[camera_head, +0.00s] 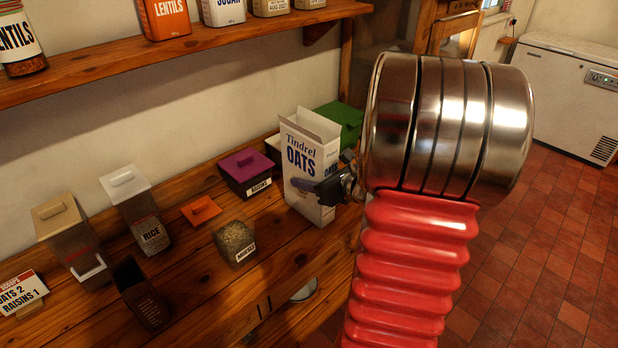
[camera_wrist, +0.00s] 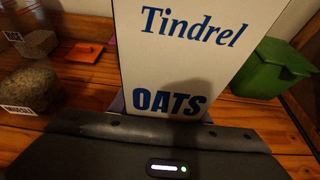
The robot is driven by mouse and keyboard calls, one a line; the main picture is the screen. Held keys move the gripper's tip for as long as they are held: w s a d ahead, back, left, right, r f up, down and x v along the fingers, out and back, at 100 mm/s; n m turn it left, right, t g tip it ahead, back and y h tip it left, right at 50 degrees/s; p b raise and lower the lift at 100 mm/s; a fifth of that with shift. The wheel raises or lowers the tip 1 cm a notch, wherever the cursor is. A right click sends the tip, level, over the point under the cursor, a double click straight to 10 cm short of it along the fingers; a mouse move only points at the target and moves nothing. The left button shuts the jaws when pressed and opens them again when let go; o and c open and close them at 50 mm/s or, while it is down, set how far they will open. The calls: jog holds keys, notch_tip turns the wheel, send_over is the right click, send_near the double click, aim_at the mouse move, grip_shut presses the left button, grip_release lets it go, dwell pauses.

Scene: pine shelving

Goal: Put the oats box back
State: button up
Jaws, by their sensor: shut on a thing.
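The oats box (camera_head: 307,160) is a tall white carton with blue "Tindrel OATS" lettering and its top flaps open. It stands upright at the right part of the lower wooden shelf (camera_head: 210,285). My gripper (camera_head: 340,186) is shut on the lower part of the oats box from the right side. In the wrist view the oats box (camera_wrist: 190,55) rises upright in front of my gripper (camera_wrist: 160,135), and its lower part is hidden behind the gripper body. I cannot tell whether its base touches the shelf.
A purple-lidded container (camera_head: 245,170), a green bin (camera_head: 343,122), a muesli container (camera_head: 235,243), an orange lid (camera_head: 201,210), a rice container (camera_head: 140,215), a tan-lidded container (camera_head: 65,230) and a dark open container (camera_head: 143,295) crowd the shelf. An upper shelf (camera_head: 180,55) holds several labelled containers.

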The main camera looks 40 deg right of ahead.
jog(key=o, duration=1.2)
jog(key=shift+c, duration=0.2)
jog(key=shift+s+d+r, duration=0.1)
jog(key=shift+s+r, duration=0.2)
jog(key=shift+s, duration=0.3)
jog(key=v, duration=1)
jog(key=shift+s, duration=0.3)
jog(key=shift+r, duration=0.15)
